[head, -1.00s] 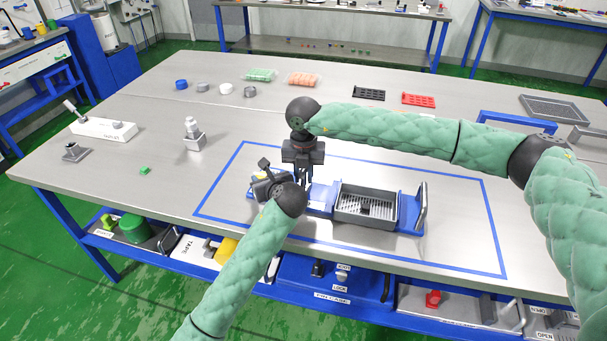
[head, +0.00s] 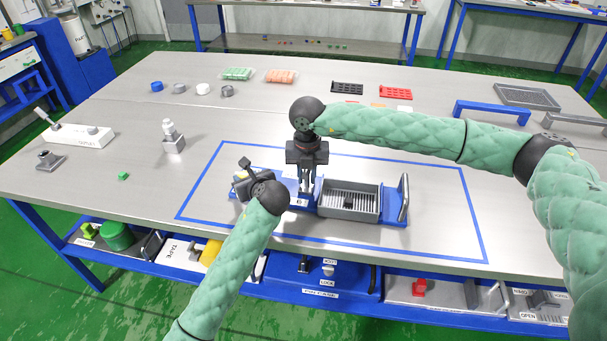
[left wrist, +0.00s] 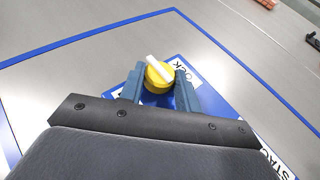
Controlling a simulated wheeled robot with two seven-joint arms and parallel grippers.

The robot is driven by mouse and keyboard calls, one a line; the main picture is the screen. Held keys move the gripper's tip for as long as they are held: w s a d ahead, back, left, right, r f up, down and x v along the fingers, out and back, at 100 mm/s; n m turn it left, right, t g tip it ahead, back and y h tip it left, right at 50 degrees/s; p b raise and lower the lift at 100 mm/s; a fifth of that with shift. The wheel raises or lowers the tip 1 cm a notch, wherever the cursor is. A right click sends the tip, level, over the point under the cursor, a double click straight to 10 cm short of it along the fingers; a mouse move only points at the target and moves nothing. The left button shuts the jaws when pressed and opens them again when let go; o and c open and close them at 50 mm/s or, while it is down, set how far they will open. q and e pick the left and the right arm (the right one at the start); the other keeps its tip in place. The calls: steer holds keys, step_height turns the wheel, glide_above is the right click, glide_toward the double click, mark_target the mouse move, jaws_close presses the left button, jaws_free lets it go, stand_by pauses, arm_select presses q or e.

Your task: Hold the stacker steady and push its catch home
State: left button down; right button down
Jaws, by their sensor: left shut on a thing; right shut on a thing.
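The stacker is a blue base (head: 392,220) with a grey slotted tray (head: 349,201) and an upright grey handle at its right end. It stands inside the blue outline. My left gripper (left wrist: 160,82) is shut on a round yellow knob (left wrist: 156,84) with a white bar across its top, at the stacker's left end. A partly hidden lock label lies beside the knob. In the head view my left wrist hides most of this end. My right gripper (head: 306,188) points down just left of the tray, shut on a part of the stacker. I cannot see whether that is the catch.
Round caps, filled trays and a red rack (head: 396,92) stand farther back. A blue handle-shaped frame (head: 490,108) is at the right. The outlined area right of the stacker is clear.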

arm_select(q)
steer(key=shift+a, duration=0.15)
arm_select(e)
steer(key=c, duration=1.6)
jaws_free()
steer(key=shift+d, duration=0.15)
steer(key=shift+r, duration=0.1)
step_height(320, 180, up, 12)
steer(key=shift+f, duration=0.1)
arm_select(q)
steer(key=c, duration=0.9)
jaws_free()
steer(key=shift+s, duration=0.1)
